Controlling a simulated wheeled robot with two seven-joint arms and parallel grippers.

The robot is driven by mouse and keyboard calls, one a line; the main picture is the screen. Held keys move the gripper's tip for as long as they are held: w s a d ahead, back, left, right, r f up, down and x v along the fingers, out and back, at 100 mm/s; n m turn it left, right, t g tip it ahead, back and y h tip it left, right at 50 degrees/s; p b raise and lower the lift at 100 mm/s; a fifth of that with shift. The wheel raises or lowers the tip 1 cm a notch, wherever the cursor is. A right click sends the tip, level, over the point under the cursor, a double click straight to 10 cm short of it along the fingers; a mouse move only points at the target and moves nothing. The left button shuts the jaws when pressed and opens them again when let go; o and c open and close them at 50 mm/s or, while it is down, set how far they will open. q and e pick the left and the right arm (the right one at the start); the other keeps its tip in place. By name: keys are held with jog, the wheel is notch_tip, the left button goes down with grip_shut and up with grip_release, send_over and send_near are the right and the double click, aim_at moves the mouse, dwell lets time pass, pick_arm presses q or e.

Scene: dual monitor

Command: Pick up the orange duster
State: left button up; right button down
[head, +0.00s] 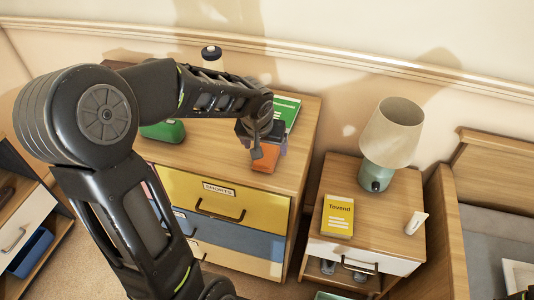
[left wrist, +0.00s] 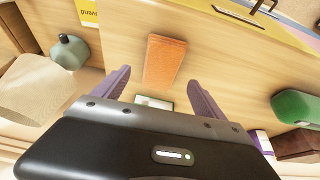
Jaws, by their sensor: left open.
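The orange duster (head: 264,159) lies on top of the wooden dresser near its front right corner, partly hidden behind my left gripper (head: 258,147). In the left wrist view the duster (left wrist: 164,62) is an orange block lying flat, ahead of and roughly between the two purple fingers. My left gripper (left wrist: 158,78) is open and empty, with its fingers spread wider than the duster. I cannot tell the exact height of the fingertips above the dresser top.
A green object (head: 163,131), a green book (head: 287,112) and a dark-capped bottle (head: 212,57) stand or lie on the dresser (head: 306,125). To the right, a nightstand (head: 380,225) holds a lamp (head: 392,132), a yellow book (head: 338,216) and a small white tube (head: 416,223).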

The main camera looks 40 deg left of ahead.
aim_at(267, 152)
pick_arm(q)
jog(key=x, duration=0.4)
jog(key=shift+a, duration=0.1)
jog(key=shift+s, duration=0.1)
dwell(0.3)
jog(key=c, duration=1.4)
notch_tip(267, 152, up, 10)
jog(key=shift+r, duration=0.1)
dwell(0.4)
